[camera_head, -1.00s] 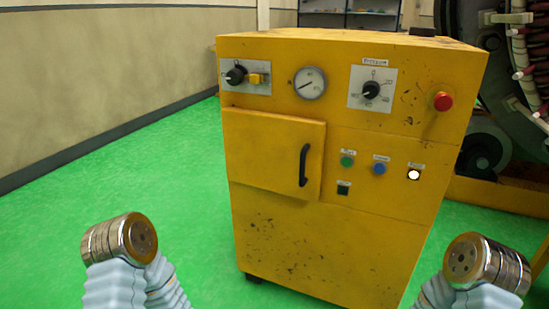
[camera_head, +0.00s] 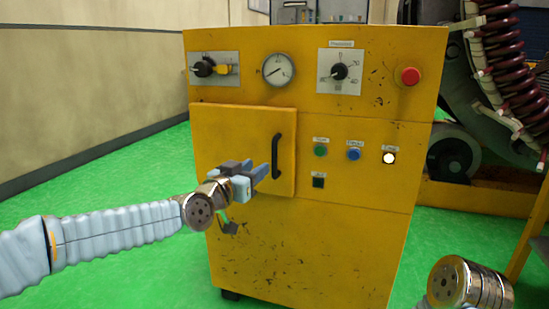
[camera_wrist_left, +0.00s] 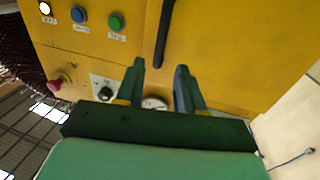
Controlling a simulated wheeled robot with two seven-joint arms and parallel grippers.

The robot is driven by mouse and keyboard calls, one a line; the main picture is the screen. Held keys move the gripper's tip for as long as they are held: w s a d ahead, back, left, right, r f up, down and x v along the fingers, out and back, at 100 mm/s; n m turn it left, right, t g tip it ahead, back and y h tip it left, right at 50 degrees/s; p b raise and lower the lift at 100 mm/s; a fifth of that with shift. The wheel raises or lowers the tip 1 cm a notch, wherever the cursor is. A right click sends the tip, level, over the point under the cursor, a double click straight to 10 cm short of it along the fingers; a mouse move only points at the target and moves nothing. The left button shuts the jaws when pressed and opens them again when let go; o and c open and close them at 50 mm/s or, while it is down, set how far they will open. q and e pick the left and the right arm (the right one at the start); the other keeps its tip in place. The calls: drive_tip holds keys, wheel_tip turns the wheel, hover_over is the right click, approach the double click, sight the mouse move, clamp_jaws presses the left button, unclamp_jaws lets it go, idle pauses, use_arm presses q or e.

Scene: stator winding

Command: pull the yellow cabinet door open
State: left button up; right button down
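The yellow cabinet (camera_head: 310,235) stands in front of me. The black vertical handle (camera_head: 277,155) is near the door's right edge and also shows in the left wrist view (camera_wrist_left: 163,35). My left gripper (camera_head: 264,178) is open at the lower part of the handle. In the left wrist view its two fingers (camera_wrist_left: 160,72) are apart and empty, with the handle ahead, roughly in line with the gap. Whether a finger touches it, I cannot tell. My right gripper is out of view; only part of that arm shows.
Above the door are a knob panel (camera_head: 214,69) and a gauge (camera_head: 279,70). Right of it are green (camera_head: 320,151) and blue (camera_head: 354,154) buttons and a red emergency button (camera_head: 410,76). The green floor left of the cabinet is free. A large coil machine (camera_head: 500,70) stands behind right.

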sight(273, 156)
use_arm(q)
drive_tip(key=p+x, duration=0.2)
drive_tip(key=x, duration=0.8)
drive_tip(key=shift+w+d+f, duration=0.1)
drive_tip(key=shift+w, duration=0.1)
clamp_jaws()
